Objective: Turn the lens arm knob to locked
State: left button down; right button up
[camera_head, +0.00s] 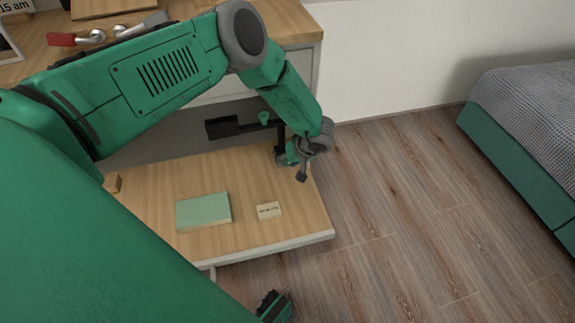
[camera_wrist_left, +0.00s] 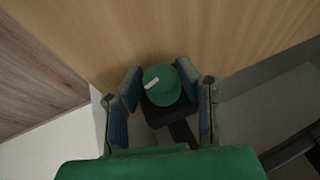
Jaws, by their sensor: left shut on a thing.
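The knob (camera_wrist_left: 162,85) is a round green cap with a white pointer mark, seen close up in the left wrist view. The white mark points to the left and slightly down. My left gripper (camera_head: 297,157) has a finger on either side of the knob and is shut on it. In the head view the gripper hides most of the knob at the right end of the dark lens arm (camera_head: 250,127). A dark and green part at the bottom edge (camera_head: 275,306) appears to be my right gripper; its jaws cannot be made out.
The wooden board (camera_head: 240,238) carries a pale green block (camera_head: 203,211), a small labelled block (camera_head: 268,210) and a small wooden piece (camera_head: 112,183). A desk with a red-handled tool (camera_head: 72,39) stands behind. A bed (camera_head: 525,125) is at right, with clear floor between.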

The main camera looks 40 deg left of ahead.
pick_arm(q)
jog(key=shift+w+d+m+g+y, duration=0.15)
jog(key=shift+m+g+y, duration=0.15)
jog(key=shift+g+y, duration=0.75)
jog(key=c, duration=1.2)
grip_release()
jog(key=shift+o, duration=0.2)
jog(key=shift+d, duration=0.1)
jog(key=shift+w+v, duration=0.2)
jog(key=shift+v, duration=3.75)
